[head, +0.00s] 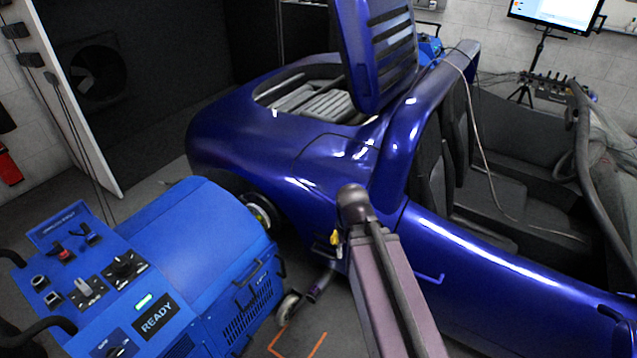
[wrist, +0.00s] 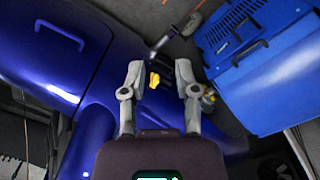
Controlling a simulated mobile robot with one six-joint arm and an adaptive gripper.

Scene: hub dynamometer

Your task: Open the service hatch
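No part is clearly marked as the service hatch. A blue car (head: 290,165) fills the middle of the head view. A louvred panel (head: 382,55) stands raised over its rear bay. A small yellow piece (head: 335,238) shows low beside the car's flank, next to my arm. In the wrist view, my gripper (wrist: 160,76) is open, its two grey fingers apart. The yellow piece (wrist: 154,80) appears between the fingertips; I cannot tell its distance or any contact.
A blue dynamometer unit (head: 200,235) with a READY label stands close to the car's wheel at left; it also shows in the wrist view (wrist: 262,60). A door handle (head: 428,277) sticks out of the car's side. A narrow floor gap lies between unit and car.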

